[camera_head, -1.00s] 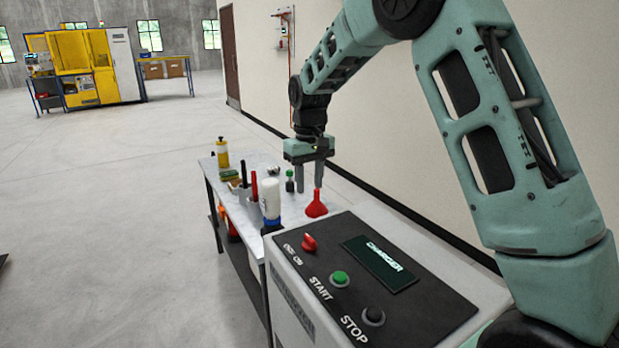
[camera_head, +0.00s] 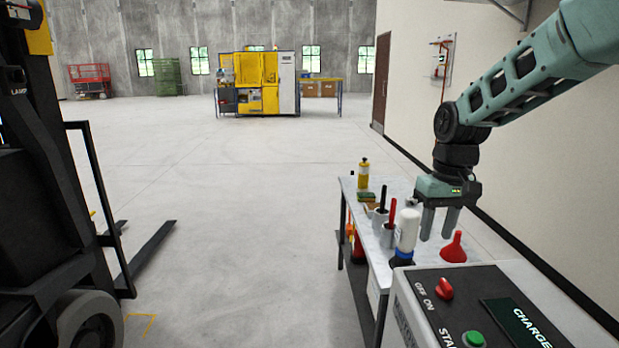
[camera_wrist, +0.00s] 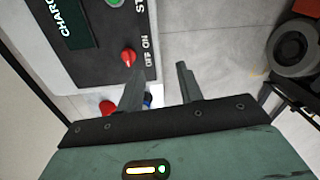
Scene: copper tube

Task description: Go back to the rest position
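My gripper (camera_head: 438,222) hangs pointing down over the near end of the workbench, at the right of the head view. Its two fingers are apart with nothing between them. A red funnel (camera_head: 454,248) stands on the bench just right of the fingers, and a white bottle (camera_head: 406,232) stands to their left. In the wrist view my gripper (camera_wrist: 158,85) also shows two spread, empty fingers, with the charger box (camera_wrist: 110,45) beyond them and a bit of the red funnel (camera_wrist: 106,107) beside the left finger.
The charger box (camera_head: 470,305) fills the lower right. On the bench (camera_head: 377,250) stand a yellow bottle (camera_head: 364,174) and cups with red and black handles. A forklift (camera_head: 60,200) stands at left. A yellow machine (camera_head: 258,85) is far back. The floor between is clear.

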